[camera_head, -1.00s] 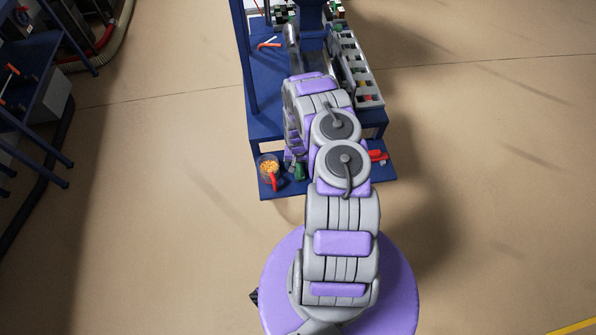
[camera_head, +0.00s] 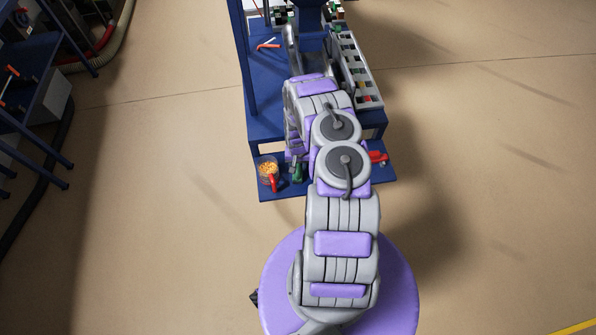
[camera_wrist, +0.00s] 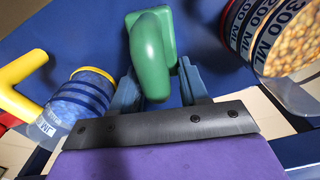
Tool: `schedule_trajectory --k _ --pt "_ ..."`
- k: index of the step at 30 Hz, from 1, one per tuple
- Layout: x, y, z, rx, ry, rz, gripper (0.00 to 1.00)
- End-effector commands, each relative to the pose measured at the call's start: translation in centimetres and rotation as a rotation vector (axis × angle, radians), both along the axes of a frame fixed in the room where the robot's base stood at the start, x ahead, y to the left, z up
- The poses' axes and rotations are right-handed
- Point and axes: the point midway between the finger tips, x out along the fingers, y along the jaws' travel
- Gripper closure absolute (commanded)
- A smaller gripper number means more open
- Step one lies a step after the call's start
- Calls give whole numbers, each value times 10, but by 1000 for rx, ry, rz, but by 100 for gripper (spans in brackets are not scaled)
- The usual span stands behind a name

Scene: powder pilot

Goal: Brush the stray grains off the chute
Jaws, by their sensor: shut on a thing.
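A green brush-like tool (camera_wrist: 152,50) stands between my gripper's (camera_wrist: 158,72) two blue-grey fingers in the wrist view, and the gripper is shut on it. Its rounded green handle points toward the camera, over a wider green block; any bristles are hidden. A bit of green (camera_head: 298,173) also shows beside my arm in the head view, at the low blue shelf (camera_head: 330,190). My arm hides the gripper in the head view. A grey curved piece (camera_head: 291,45) below the blue column may be the chute, but I cannot be sure. I cannot make out stray grains on it.
A clear beaker (camera_wrist: 262,35) of yellow-orange grains stands right of my gripper in the wrist view. A blue-marked cup (camera_wrist: 78,100) and yellow handle (camera_wrist: 15,85) are left. A blue table (camera_head: 265,90) carries a grey compartment rack (camera_head: 358,75). Open floor lies right.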

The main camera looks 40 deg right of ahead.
Motion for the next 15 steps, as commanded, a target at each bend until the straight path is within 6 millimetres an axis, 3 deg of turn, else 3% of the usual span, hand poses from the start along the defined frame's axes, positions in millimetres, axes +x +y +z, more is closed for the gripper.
schedule_trajectory --k 15 --pt "0 1 18 -1 0 0 86"
